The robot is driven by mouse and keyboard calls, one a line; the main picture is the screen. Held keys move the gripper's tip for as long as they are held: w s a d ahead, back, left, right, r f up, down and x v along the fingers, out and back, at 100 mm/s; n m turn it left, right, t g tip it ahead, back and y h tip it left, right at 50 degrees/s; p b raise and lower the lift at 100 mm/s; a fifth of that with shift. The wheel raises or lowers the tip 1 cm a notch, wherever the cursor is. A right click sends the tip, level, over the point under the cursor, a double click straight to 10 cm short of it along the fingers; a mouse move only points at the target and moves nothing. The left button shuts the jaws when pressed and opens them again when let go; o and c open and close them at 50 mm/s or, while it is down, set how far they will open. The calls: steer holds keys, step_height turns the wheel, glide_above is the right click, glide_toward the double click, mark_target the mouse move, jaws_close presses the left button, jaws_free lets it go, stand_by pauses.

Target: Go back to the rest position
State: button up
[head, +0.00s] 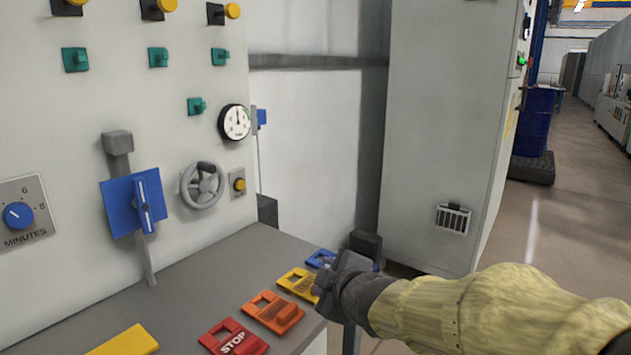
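My gripper (338,278) is dark grey, at the end of my arm in its yellowish sleeve, which enters from the lower right. It is at the right end of the grey console top (190,285). It overlaps the blue switch (318,259) in the picture and lies just right of the yellow switch (297,284). I cannot tell whether it touches either one. Its fingertips are too small and dark to show whether they are open or shut. I see nothing clearly held in it.
An orange switch (273,312) and a red STOP switch (233,338) sit along the console's front edge. The upright panel carries a blue lever (143,205), a handwheel (203,187) and a gauge (235,122). A tall grey cabinet (445,120) stands behind. Open floor lies right.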

steer(key=s+d+f+m+g+h, duration=0.2)
steer(key=s+d+f+m, duration=0.15)
steer(key=d+f, duration=0.2)
steer(key=s+d+f+m+g+h, duration=0.2)
steer(key=d+f+m, duration=0.2)
steer(key=f+m, duration=0.15)
steer(key=s+d+f+m+g, duration=0.4)
steer(key=s+f+m+g, duration=0.3)
steer(key=s, duration=0.4)
step_height(320, 180, up, 34)
steer(key=t+p, duration=0.1)
steer(key=p, duration=3.3)
steer(key=shift+w+f+t+h+p, duration=0.15)
steer(key=shift+t+h+p, duration=0.15)
steer(key=shift+h+p, duration=0.1)
steer(key=shift+c, duration=0.5)
